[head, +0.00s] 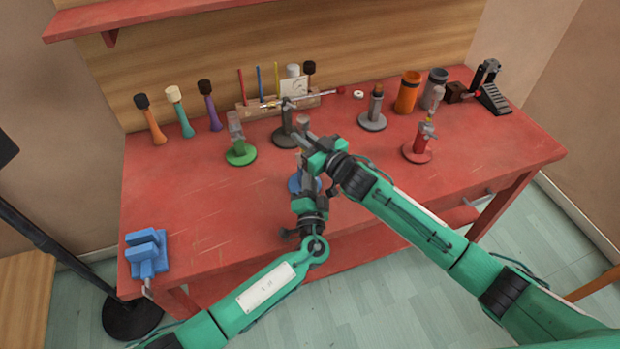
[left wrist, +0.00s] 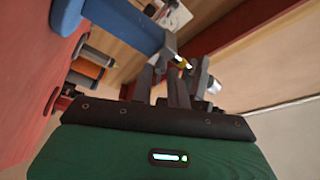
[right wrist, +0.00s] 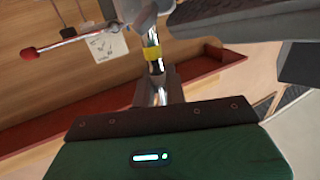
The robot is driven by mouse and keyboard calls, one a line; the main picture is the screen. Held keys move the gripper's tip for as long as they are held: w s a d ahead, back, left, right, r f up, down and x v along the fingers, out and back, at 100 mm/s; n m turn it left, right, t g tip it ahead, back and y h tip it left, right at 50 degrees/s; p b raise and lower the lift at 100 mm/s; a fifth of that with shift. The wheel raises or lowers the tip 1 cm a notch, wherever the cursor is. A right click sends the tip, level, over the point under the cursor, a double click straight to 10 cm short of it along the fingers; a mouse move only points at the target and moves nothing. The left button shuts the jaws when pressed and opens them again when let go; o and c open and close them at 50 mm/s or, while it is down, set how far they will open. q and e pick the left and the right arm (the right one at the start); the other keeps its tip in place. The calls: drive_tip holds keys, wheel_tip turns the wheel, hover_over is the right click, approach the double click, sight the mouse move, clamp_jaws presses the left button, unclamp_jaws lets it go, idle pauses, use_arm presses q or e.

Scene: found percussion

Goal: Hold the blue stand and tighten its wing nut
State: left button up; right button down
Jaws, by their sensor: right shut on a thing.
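The blue stand (head: 295,184) is upright near the front middle of the red table, partly hidden by my arms. Its blue post (left wrist: 128,25) lies across the left wrist view, beyond my left fingers. My left gripper (head: 303,186) is low at the post; the frames do not show clearly whether its jaws are closed around it. My right gripper (head: 308,146) is at the stand's top, shut on what appears to be its small wing nut, which the fingers mostly hide.
A green stand (head: 241,153), a dark stand (head: 284,137), a grey stand (head: 373,122) and a red stand (head: 417,153) stand around. Mallets, an orange can (head: 408,92) and a black pedal (head: 490,95) are behind. The table's front left is mostly clear.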

use_arm(q)
clamp_jaws()
drive_tip(key=shift+m, duration=0.4)
drive_tip(key=shift+s+r+m+g+h, duration=0.1)
drive_tip(key=shift+m+g+h, duration=0.3)
drive_tip(key=shift+m, duration=0.8)
drive_tip(key=shift+r+m+g+h, duration=0.1)
drive_tip(key=shift+m+g, duration=0.5)
drive_tip(key=shift+m, duration=0.9)
drive_tip(key=shift+o, duration=1.7)
unclamp_jaws()
